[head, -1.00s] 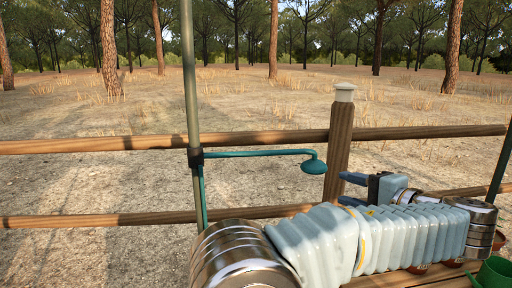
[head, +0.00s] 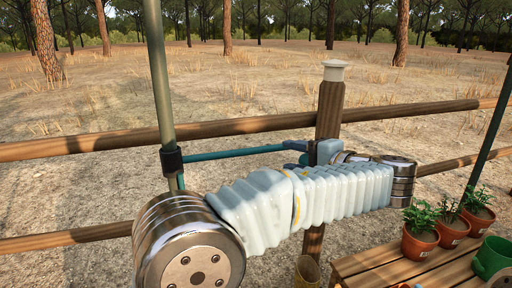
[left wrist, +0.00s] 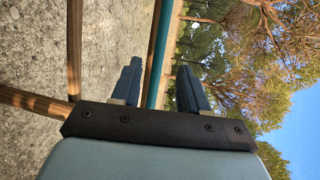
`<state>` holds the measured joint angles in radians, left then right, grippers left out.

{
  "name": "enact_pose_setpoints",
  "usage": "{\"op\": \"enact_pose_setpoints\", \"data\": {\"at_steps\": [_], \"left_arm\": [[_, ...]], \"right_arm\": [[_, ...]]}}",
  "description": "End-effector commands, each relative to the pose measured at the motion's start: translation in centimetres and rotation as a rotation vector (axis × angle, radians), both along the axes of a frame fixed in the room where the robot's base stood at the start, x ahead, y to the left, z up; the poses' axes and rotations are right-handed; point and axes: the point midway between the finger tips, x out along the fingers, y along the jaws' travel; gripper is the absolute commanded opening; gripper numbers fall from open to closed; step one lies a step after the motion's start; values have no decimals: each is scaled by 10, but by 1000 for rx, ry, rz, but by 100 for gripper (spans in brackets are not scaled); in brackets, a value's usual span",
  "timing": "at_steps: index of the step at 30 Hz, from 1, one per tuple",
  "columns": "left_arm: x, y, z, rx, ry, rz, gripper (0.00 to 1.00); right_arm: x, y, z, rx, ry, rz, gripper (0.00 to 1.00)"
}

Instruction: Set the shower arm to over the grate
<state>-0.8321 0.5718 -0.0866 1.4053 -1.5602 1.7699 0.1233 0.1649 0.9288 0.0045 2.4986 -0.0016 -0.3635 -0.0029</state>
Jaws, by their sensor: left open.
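The shower arm (head: 235,153) is a thin teal pipe reaching right from a dark clamp (head: 171,161) on a green upright pole (head: 160,80). My left gripper (head: 297,151) is at the pipe's far right end, in front of the wooden post. In the left wrist view the teal pipe (left wrist: 156,55) runs between the two spread dark fingers of the gripper (left wrist: 160,72), with no clear contact. The shower head is hidden behind my gripper and forearm. I see no grate in these views. My right gripper is not in view.
A wooden post (head: 330,105) with a pale cap stands right behind the gripper, with fence rails (head: 80,143) to both sides. A slatted bench (head: 380,265) with potted plants (head: 420,230) and a green can (head: 492,258) is at lower right.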

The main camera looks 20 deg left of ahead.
Motion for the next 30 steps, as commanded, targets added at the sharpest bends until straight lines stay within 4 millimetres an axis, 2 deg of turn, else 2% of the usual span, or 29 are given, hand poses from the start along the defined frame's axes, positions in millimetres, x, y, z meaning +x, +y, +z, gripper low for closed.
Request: {"op": "enact_pose_setpoints", "data": {"at_steps": [9,15,21,28,30], "left_arm": [[39,62,-13,-1,2,4,44],[57,88,-19,-1,0,3,44],[63,98,-21,-1,0,1,44],[63,98,-21,0,-1,1,44],[63,98,-21,0,-1,1,35]], "right_arm": [[0,0,-1,-1,-1,0,43],[0,0,-1,0,-1,0,43],[0,0,0,0,0,0,43],[0,0,-1,0,0,0,43],[0,0,-1,0,0,0,43]]}}
